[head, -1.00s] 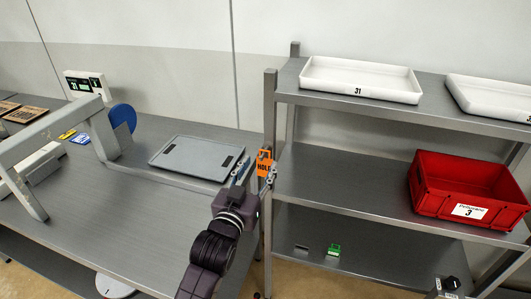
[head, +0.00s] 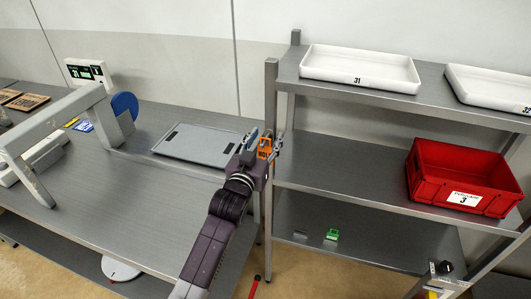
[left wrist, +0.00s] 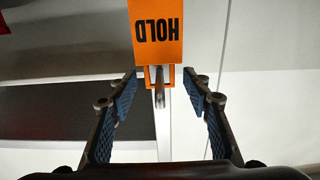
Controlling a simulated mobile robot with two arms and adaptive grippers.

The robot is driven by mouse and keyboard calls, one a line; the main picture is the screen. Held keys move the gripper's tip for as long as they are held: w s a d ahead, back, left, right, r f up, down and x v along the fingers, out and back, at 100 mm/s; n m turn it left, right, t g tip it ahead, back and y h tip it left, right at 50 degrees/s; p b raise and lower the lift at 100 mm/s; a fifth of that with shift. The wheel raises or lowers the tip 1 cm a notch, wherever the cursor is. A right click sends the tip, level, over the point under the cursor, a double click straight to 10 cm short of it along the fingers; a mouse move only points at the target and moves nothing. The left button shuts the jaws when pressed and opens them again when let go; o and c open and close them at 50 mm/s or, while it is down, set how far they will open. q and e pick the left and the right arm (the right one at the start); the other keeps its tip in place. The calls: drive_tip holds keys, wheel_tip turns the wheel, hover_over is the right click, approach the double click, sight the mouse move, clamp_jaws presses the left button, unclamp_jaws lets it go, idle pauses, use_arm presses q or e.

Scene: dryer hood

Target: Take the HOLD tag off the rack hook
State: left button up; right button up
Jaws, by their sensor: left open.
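The orange HOLD tag (head: 265,151) hangs at the left front post of the rack (head: 270,180). In the left wrist view the tag (left wrist: 157,35) shows upside down, with its open orange loop around a thin metal piece, likely the hook (left wrist: 159,92). My left gripper (head: 262,143) is at the tag, with one finger on each side. In the left wrist view the fingers (left wrist: 160,88) are spread, with a gap between each finger and the loop. Whether the loop is fully between the pads in depth, I cannot tell. My right gripper is not in view.
The rack holds white trays (head: 357,79) on top and a red crate (head: 462,199) on the middle shelf. A grey tray (head: 197,155) lies on the bench left of my gripper. A grey frame (head: 60,118) and a blue disc (head: 125,106) stand further left.

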use_arm(q)
drive_tip(key=c, duration=1)
drive_tip(key=shift+o, duration=0.2)
